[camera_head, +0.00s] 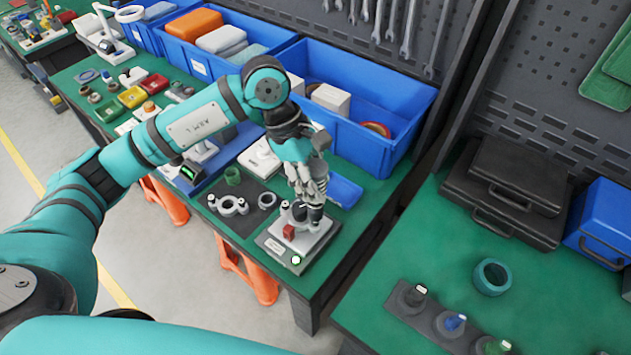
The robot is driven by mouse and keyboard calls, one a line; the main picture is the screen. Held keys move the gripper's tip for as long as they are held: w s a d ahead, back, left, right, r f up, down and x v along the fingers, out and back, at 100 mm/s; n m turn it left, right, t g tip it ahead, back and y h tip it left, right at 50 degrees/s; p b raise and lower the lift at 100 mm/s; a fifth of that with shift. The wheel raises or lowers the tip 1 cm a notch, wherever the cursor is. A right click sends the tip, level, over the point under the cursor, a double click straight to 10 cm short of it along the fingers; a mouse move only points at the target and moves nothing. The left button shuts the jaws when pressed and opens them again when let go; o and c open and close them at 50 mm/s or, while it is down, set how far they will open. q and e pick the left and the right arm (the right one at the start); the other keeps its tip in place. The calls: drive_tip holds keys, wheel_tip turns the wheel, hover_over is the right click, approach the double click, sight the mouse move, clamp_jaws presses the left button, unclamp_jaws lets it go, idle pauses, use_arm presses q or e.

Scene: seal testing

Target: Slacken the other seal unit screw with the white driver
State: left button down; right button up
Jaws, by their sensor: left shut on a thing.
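The seal unit (322,231) is a light block on a grey plate (276,246), with a red part (289,231) and a green-lit round button at its front. It stands at the front corner of the left bench. My left gripper (308,206) points down over the unit's top, shut on a small dark thing that its fingers mostly hide. The screws cannot be made out. A dark driver with a white top (419,290) stands in the black holder (430,323) on the right bench, beside a blue one (454,322) and a green one (497,346). My right gripper is not in view.
Blue bins (385,155) line the back of the left bench. The right bench has a teal ring (492,277) and black cases (515,185); a gap separates the benches.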

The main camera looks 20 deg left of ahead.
sight(316, 167)
use_arm(q)
drive_tip(key=shift+r+p, duration=0.75)
drive_tip(key=shift+r, duration=1.35)
